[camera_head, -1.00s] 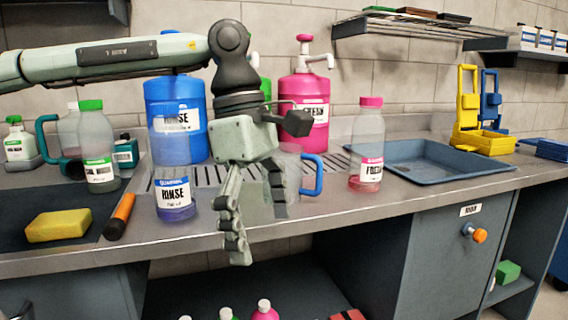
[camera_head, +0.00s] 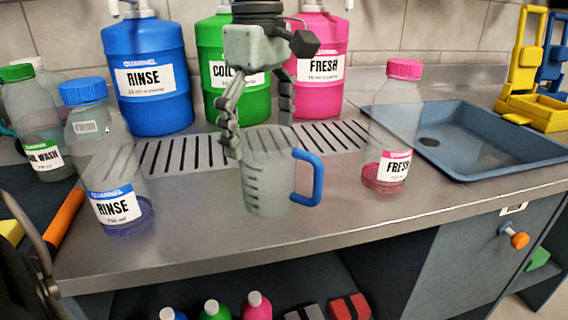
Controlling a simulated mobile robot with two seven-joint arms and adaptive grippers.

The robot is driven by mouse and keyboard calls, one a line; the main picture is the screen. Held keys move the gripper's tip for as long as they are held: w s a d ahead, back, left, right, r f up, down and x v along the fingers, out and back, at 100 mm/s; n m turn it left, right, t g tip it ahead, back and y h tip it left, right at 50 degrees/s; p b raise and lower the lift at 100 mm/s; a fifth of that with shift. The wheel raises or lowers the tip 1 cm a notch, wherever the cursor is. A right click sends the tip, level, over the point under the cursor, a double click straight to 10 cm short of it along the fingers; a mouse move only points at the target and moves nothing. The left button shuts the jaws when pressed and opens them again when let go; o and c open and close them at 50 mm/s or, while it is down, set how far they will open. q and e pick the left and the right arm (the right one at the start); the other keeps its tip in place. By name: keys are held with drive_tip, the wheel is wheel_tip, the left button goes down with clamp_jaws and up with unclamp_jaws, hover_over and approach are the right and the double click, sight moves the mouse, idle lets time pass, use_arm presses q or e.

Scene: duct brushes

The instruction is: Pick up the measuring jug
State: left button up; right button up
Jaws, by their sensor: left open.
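The measuring jug (camera_head: 268,190) is clear, with dark scale marks and a blue handle (camera_head: 308,178) on its right side. It stands upright on the grey counter, in front of the slotted drain grille. My left gripper (camera_head: 258,134) points down over the jug with its fingers spread apart. One finger is by the jug's left rim and the other is near the back right of the rim. I cannot tell whether either finger touches it. My right gripper does not show.
The RINSE bottle (camera_head: 112,165) stands left of the jug and the FRESH bottle (camera_head: 391,130) right of it. Large blue (camera_head: 148,90), green and pink (camera_head: 318,98) containers stand behind. The counter's front edge is close to the jug.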

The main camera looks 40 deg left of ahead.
sight(266, 172)
use_arm(q)
drive_tip(key=f, duration=0.6)
drive_tip(key=shift+s+d+f, duration=0.1)
drive_tip(key=shift+d+f, duration=0.2)
drive_tip(key=shift+f, duration=0.05)
drive_tip(key=c, duration=1.3)
drive_tip(key=shift+r, duration=0.1)
